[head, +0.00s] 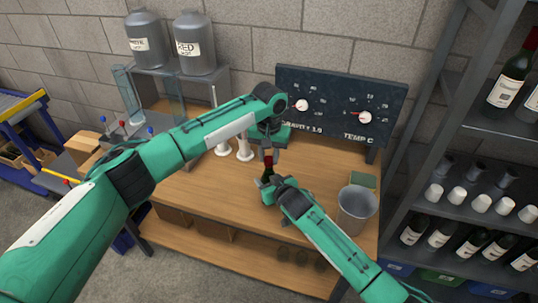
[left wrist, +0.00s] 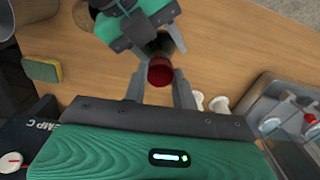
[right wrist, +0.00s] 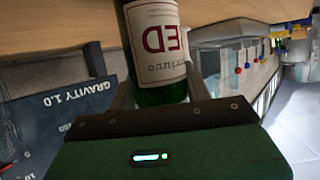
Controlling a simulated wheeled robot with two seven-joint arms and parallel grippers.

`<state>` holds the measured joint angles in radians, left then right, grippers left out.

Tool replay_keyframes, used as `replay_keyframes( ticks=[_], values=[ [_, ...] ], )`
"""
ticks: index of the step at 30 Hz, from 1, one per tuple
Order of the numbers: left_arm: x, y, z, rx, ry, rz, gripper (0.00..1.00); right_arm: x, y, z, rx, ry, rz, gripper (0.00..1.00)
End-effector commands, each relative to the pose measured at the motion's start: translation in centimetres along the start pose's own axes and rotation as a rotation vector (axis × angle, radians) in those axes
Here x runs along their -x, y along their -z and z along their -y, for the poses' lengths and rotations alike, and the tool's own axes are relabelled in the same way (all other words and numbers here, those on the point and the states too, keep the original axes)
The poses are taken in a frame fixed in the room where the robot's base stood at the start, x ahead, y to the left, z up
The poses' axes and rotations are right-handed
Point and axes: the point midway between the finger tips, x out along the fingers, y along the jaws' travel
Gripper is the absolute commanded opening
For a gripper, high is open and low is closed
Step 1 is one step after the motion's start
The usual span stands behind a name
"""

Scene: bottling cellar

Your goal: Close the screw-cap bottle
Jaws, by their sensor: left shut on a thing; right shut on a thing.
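A dark green bottle (right wrist: 158,88) with a white label fills the upper middle of the right wrist view; in the head view a little of it (head: 267,175) shows between my grippers. My right gripper (head: 270,186) is shut around its body from the side. A red cap (left wrist: 159,73) sits between the fingers of my left gripper (left wrist: 160,82), which is shut on it from above. In the head view the cap (head: 268,157) is in line above the bottle. I cannot tell whether it is seated on the neck or how far it is turned.
The wooden bench (head: 205,187) has free room at left. A metal bucket (head: 356,212) and a green-yellow sponge (head: 363,180) are at right. White stands (head: 245,150) and a dark dial panel (head: 335,105) are behind. A bottle rack (head: 470,190) stands at far right.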

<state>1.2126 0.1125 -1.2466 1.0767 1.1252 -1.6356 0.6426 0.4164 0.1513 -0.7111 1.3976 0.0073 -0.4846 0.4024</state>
Motion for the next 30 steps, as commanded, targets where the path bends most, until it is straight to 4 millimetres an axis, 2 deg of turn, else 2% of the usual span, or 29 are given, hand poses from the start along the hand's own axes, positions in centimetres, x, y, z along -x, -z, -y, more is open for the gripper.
replay_keyframes(
  ticks=[24,27,30],
  values=[
    [-0.08,0.02,0.03,-1.290,0.001,0.000,0.00,0.00,-0.01,0.00,-0.001,0.000,0.000,0.00],
    [-0.09,0.02,0.04,-1.417,0.001,0.000,0.00,0.00,-0.01,0.00,-0.001,0.000,0.000,0.00],
    [-0.08,0.02,0.05,-1.416,0.001,0.000,0.00,0.00,-0.01,0.00,-0.001,0.000,0.000,0.00]
  ],
)
